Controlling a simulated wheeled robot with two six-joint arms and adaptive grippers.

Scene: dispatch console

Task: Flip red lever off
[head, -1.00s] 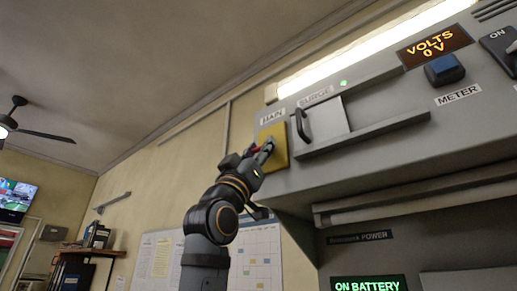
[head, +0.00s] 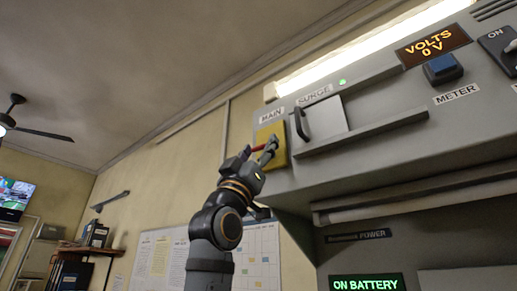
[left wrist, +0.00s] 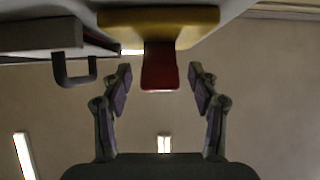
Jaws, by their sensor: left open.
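The red lever (head: 257,148) sticks out from a yellow plate (head: 268,133) under the MAIN label on the grey console. My left gripper (head: 267,152) is at the lever, in front of the plate's lower part, and hides some of both. In the left wrist view the red lever (left wrist: 160,70) hangs from the yellow plate (left wrist: 190,20), between the fingertips of my open left gripper (left wrist: 160,76). A gap shows on each side of it, and neither finger touches it there. My right gripper is not in view.
Right of the plate is the SURGE panel (head: 327,119) with a dark handle (head: 301,125), close to my gripper; the handle also shows in the left wrist view (left wrist: 75,80). A ledge (head: 365,133) juts out right of it. Left is open room.

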